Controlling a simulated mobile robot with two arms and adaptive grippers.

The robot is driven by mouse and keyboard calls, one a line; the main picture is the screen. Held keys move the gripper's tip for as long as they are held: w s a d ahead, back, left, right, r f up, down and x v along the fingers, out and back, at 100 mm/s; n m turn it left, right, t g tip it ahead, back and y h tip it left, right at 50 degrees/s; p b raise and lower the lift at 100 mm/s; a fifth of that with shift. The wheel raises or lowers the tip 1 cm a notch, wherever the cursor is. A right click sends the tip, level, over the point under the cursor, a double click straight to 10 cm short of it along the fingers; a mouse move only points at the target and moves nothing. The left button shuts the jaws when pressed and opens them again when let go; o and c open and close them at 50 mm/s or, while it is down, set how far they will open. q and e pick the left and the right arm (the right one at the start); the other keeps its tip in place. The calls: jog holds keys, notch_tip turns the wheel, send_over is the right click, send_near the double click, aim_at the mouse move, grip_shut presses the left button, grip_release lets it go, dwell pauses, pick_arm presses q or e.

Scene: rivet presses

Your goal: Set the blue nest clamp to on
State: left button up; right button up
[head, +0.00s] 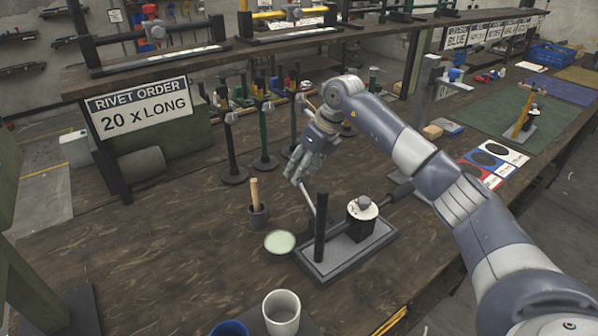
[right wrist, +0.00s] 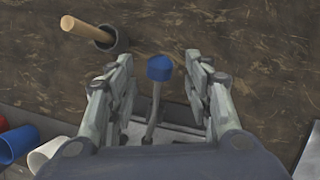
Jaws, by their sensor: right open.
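The blue nest clamp shows in the right wrist view as a grey lever (right wrist: 154,105) with a blue knob (right wrist: 160,68) on its end. Its lever also shows in the head view (head: 307,198), slanting up beside a black post on a grey base plate (head: 340,256). In the head view the knob is hidden by my gripper. My right gripper (head: 298,172) is at the lever's upper end. In the wrist view its two fingers (right wrist: 162,95) stand open on either side of the knob and lever, with gaps visible on both sides. My left gripper is not in view.
A black cup (head: 258,216) with a wooden-handled tool and a pale green dish (head: 280,241) stand left of the base. A white cup (head: 281,313) and a blue cup (head: 229,328) are at the front. Several stands (head: 232,150) are behind. The left tabletop is clear.

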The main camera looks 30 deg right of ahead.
jog(key=shift+x, duration=1.25)
grip_shut()
